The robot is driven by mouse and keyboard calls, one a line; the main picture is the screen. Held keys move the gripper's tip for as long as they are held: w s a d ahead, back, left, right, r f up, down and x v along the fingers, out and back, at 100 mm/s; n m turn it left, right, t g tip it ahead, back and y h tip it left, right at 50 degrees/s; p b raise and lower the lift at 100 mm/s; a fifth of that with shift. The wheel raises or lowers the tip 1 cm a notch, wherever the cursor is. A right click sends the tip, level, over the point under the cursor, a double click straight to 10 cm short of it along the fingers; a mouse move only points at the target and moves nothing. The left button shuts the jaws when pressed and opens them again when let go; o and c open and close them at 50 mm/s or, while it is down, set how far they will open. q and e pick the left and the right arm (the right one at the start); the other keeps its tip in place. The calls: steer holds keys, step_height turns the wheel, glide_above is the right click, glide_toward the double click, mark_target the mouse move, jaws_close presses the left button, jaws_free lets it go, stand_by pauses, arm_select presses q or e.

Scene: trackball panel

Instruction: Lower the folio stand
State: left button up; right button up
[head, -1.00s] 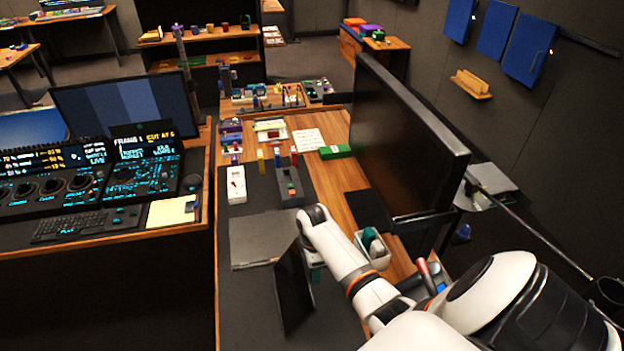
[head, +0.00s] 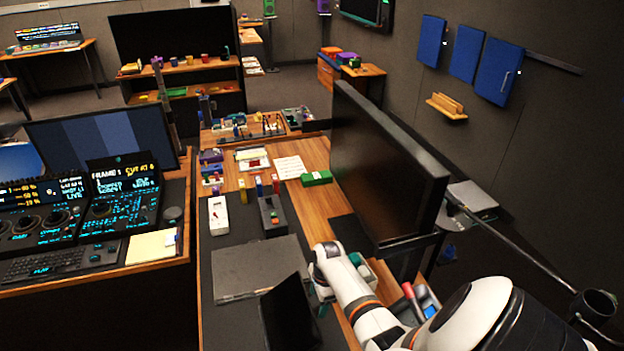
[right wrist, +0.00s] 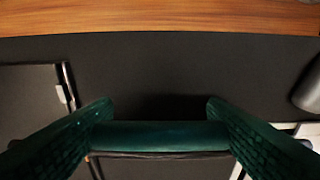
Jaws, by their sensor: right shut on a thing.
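The folio stand (head: 287,315) is a thin dark panel, tilted up over the dark desk mat at the bottom of the head view. Its lower part is cut off by the frame. My right gripper (head: 318,287) is at the panel's upper right side. The exact contact is partly hidden. My left gripper is not in view.
A flat grey pad (head: 250,270) lies just beyond the stand. A large black monitor (head: 385,165) stands to the right. A white box (head: 219,215) and a dark block with a small knob (head: 271,215) sit farther back. The mat (head: 222,318) is bare left of the stand.

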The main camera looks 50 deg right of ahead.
steer(key=shift+s+d+f+b, duration=0.2)
steer(key=shift+d+f, duration=0.1)
steer(key=shift+f, duration=0.3)
steer(key=shift+s+d+f+b, duration=0.15)
steer(key=shift+s+d+f, duration=0.15)
steer(key=shift+f, duration=0.35)
steer(key=shift+s+d+f+b, duration=0.15)
steer(key=shift+d+f, duration=0.2)
steer(key=shift+f, duration=0.35)
